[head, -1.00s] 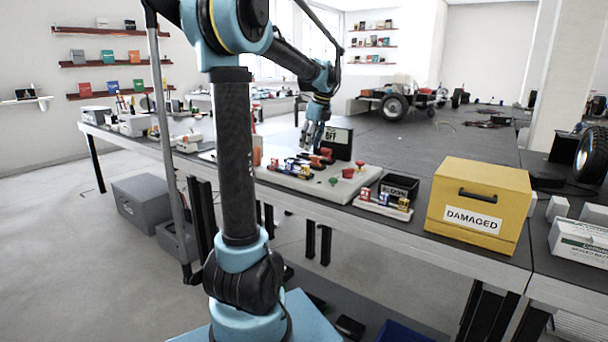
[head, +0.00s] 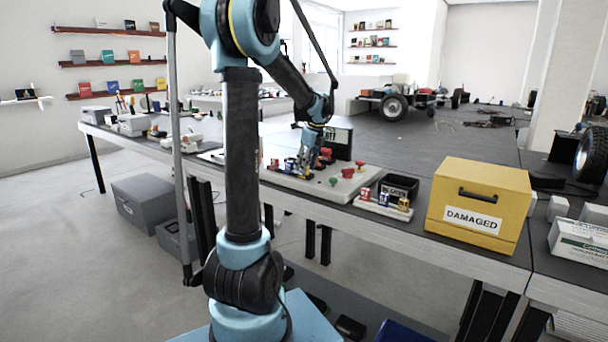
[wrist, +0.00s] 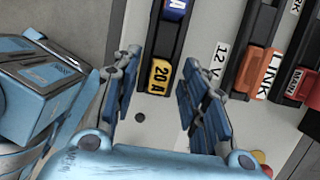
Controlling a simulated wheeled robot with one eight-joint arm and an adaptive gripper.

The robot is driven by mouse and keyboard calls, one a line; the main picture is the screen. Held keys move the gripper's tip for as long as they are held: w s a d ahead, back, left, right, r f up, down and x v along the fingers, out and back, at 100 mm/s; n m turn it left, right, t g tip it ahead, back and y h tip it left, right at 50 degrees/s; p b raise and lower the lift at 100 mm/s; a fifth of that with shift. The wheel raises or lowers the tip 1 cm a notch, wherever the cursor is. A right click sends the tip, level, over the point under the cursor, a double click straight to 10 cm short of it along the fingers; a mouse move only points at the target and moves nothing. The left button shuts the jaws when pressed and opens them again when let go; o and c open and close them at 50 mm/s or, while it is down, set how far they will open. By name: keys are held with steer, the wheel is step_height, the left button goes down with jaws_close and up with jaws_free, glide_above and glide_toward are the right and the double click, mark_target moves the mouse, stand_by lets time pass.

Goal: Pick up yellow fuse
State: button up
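A yellow fuse (wrist: 160,77) marked "20 A" sits in a black holder on the pale board, between my finger pair in the wrist view. My gripper (wrist: 160,58) is open around it, with a visible gap on both sides. Another yellow fuse (head: 403,203) stands at the right end of a small white rack (head: 383,210).
A blue fuse (wrist: 174,8) shares the black holder. An orange link (wrist: 258,72) and a red main part (wrist: 300,86) stand to its right. Red and green buttons (head: 347,173) and a black bin (head: 398,186) lie right of my gripper. A yellow "DAMAGED" box (head: 478,203) is further right.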

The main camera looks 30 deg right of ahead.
jaws_close()
step_height(320, 180, up, 10)
stand_by(0.8)
